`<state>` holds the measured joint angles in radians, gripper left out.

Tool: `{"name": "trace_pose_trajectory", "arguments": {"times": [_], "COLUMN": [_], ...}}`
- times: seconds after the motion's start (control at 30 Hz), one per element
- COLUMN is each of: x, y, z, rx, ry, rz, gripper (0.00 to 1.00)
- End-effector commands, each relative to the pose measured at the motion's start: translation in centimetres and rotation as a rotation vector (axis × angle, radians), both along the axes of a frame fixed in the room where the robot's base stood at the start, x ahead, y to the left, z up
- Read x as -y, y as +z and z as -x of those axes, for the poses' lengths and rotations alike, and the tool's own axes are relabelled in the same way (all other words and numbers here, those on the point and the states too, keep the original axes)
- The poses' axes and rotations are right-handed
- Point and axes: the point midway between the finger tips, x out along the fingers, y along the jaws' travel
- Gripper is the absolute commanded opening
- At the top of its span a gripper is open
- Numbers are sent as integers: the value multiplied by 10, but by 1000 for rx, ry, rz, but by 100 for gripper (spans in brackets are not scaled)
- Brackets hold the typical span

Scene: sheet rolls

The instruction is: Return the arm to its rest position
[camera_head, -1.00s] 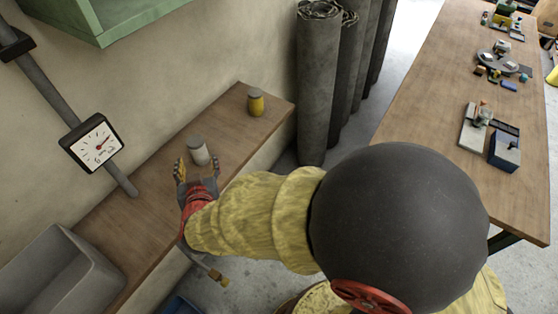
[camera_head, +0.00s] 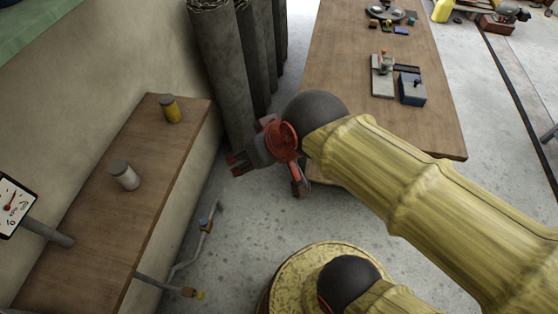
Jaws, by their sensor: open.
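My gripper (camera_head: 242,163) is out over the open floor, between the wooden ledge on the left and the workbench on the right. It is open, and I see nothing held in it. Its fingertips are small and partly hard to make out. My yellow-sleeved arm reaches to it from the lower right. A yellow jar (camera_head: 171,110) stands farther back on the same ledge.
Tall dark sheet rolls (camera_head: 220,75) stand close behind my gripper. The workbench (camera_head: 340,70) carries small devices and blocks. A pipe with a valve (camera_head: 204,224) runs low beside the ledge (camera_head: 165,190). A gauge (camera_head: 14,205) is at the left. Bare floor lies between.

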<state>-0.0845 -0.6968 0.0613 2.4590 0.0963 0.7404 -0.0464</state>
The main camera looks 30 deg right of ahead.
Motion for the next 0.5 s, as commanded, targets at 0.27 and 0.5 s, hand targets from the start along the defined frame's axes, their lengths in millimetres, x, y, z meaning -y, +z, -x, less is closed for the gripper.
{"name": "trace_pose_trajectory", "arguments": {"times": [0.27,0.5], "x": [45,44], "y": [-3,-3], "z": [47,46], "rx": [-86,-86], "ry": [-101,-98], "rz": [74,73], "gripper": [58,58]}}
